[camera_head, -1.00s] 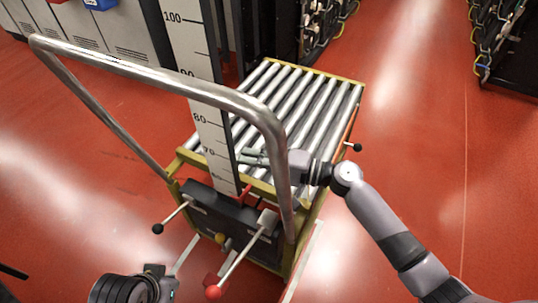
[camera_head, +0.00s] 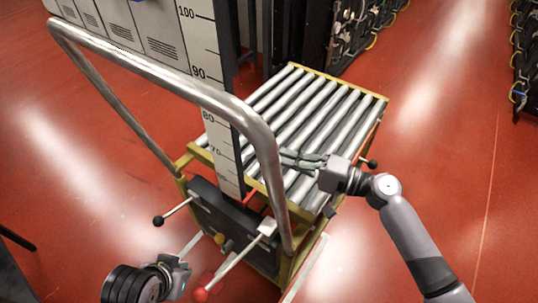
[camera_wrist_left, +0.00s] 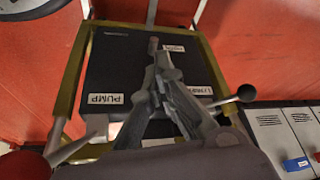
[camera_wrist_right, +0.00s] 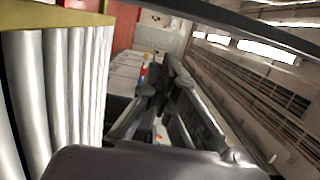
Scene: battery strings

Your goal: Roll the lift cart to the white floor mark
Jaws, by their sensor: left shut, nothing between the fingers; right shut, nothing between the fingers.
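The lift cart has a bent metal handle (camera_head: 160,75), a yellow-edged bed of steel rollers (camera_head: 310,115) and an upright scale (camera_head: 222,140). My right gripper (camera_head: 282,158) is shut and empty, over the near part of the rollers, just beyond the handle's right side. My left gripper (camera_head: 183,268) is shut and empty, low at the operating end, near the red-knobbed lever (camera_head: 201,294). The left wrist view shows its fingers (camera_wrist_left: 155,50) in front of the dark pump panel (camera_wrist_left: 100,60). White strips (camera_head: 307,268) show beside the cart's base; I cannot tell whether they are the floor mark.
Grey cabinets (camera_head: 125,28) stand at the back left. Dark racks with cables (camera_head: 360,35) stand behind the cart, with another (camera_head: 525,60) at the far right. Red floor (camera_head: 440,150) is open to the right and left of the cart.

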